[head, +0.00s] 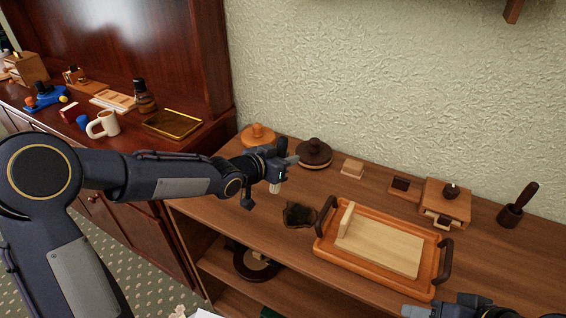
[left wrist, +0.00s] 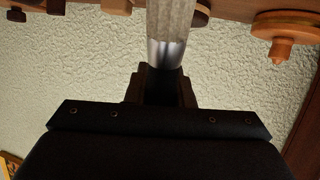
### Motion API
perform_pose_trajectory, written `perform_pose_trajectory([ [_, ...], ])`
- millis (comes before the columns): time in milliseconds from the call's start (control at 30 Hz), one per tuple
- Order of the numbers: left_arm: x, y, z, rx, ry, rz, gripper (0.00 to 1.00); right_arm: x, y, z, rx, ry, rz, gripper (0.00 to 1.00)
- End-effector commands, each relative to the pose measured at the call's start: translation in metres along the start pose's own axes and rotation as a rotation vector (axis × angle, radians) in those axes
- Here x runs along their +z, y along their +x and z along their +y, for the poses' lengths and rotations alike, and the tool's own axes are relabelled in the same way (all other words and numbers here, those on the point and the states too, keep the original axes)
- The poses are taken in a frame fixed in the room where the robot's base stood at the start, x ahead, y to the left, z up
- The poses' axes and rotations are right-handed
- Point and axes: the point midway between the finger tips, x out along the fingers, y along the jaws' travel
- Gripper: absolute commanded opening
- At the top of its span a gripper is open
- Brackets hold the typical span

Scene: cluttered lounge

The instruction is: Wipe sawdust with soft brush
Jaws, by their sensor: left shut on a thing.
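My left gripper (head: 272,170) is shut on a brush with a pale tip (head: 275,187) pointing down, held above the shelf top near the wall. In the left wrist view the brush (left wrist: 172,22) shows as a pale, bristly cylinder with a shiny metal band, between the fingers of the gripper (left wrist: 162,88). A dark brown, irregular patch (head: 299,214) lies on the wooden top, right of and below the brush tip. It may be the sawdust. The brush appears apart from it. Part of my right gripper (head: 420,311) shows at the bottom right, its jaws unclear.
An orange tray (head: 330,249) with dark handles holds a pale board, right of the patch. Round wooden lidded things (head: 315,154) stand along the wall, with a small block (head: 352,168), a wooden box (head: 446,202) and a mortar (head: 510,214). A cabinet (head: 215,130) stands left.

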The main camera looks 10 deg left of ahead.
Motion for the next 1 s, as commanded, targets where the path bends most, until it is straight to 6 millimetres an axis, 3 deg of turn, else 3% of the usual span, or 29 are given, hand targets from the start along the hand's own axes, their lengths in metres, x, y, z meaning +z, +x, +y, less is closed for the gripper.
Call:
perform_pose_trajectory([
  [400, -0.036, -0.006, 0.009, -0.003, 0.000, 0.002, 0.00, -0.008, -0.016, -0.007, 0.000, 0.000, 0.000, 0.47],
  [1000, -0.037, -0.008, 0.008, -0.005, 0.000, 0.001, 0.00, -0.009, -0.018, -0.008, 0.000, 0.000, 0.000, 0.47],
])
